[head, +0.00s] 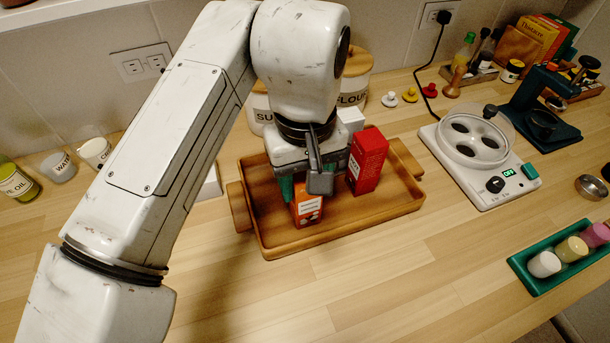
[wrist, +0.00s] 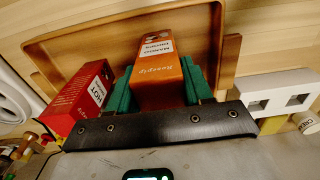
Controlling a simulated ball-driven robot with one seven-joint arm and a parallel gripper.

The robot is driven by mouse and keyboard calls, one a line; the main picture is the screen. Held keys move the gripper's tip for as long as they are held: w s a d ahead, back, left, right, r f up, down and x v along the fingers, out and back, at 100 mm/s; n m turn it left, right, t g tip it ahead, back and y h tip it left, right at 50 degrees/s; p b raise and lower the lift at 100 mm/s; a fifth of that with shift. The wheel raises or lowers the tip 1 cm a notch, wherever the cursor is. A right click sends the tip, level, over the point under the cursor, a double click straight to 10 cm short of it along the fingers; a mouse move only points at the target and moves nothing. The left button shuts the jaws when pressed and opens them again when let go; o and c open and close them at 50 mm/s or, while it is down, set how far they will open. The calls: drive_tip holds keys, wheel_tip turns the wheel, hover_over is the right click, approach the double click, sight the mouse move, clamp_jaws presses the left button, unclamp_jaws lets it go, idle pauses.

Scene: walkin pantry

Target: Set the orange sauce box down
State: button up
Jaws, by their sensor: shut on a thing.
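The orange sauce box (head: 307,208) is upright between the green fingers of my gripper (head: 300,190), over the wooden tray (head: 333,231). In the wrist view the orange box (wrist: 160,75) shows a white label, with a green finger on each side of it. My gripper (wrist: 160,88) is shut on it. I cannot tell whether its base touches the tray floor. A red box (head: 367,160) with a white label stands in the tray just right of my gripper; it also shows in the wrist view (wrist: 78,103).
Flour and sugar canisters (head: 356,75) stand behind the tray. A white egg cooker (head: 480,155) is to the right, and a green holder (head: 522,268) with cups is at the front right. The tray's front right part and the counter before it are clear.

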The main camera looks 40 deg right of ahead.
drive_tip(key=shift+f, duration=0.1)
drive_tip(key=o, duration=1.1)
drive_tip(key=shift+o, duration=0.2)
wheel_tip(320, 180, up, 12)
drive_tip(key=shift+r+p, duration=0.15)
drive_tip(key=shift+p, duration=0.3)
